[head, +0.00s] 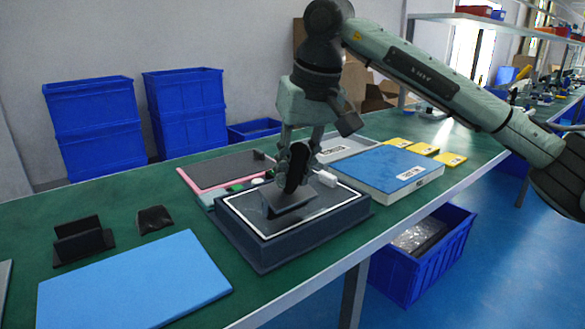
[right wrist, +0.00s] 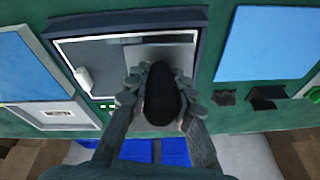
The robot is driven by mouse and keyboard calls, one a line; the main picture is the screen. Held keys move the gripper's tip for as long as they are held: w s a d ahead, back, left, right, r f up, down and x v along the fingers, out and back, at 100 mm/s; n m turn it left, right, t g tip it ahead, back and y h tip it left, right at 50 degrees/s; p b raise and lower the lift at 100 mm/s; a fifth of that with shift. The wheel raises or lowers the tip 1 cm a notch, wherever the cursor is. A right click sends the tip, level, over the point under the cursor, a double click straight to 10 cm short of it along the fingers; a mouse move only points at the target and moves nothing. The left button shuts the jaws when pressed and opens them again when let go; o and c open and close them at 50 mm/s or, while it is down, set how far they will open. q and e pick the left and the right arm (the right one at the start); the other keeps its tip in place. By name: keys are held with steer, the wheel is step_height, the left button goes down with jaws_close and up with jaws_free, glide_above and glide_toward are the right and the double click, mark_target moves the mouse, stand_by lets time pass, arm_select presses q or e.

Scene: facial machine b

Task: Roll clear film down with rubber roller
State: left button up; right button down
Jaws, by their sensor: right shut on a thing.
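My right gripper (head: 299,160) is shut on the black handle of the roller (head: 297,168), over the dark machine block. In the right wrist view the roller (right wrist: 160,94) sits between the fingers of the gripper (right wrist: 160,88). The block (head: 300,246) has a dark top framed by a white line, also seen in the right wrist view (right wrist: 200,20). A grey flat piece (head: 292,210) lies under the roller on that top; I cannot tell whether it is the clear film or part of the roller. The roller's lower end is hard to make out. My left gripper is out of view.
A blue sheet (head: 135,285) and black holders (head: 82,243) lie left of the block. A blue-topped box (head: 382,167) stands to the right, with a white connector (head: 325,179) nearby. A pink-edged panel (head: 225,170) is behind. Blue crates stand beyond the table.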

steer(key=shift+f+b, duration=0.65)
steer(key=shift+f, duration=0.25)
stand_by(0.8)
steer(key=shift+w+a, duration=0.1)
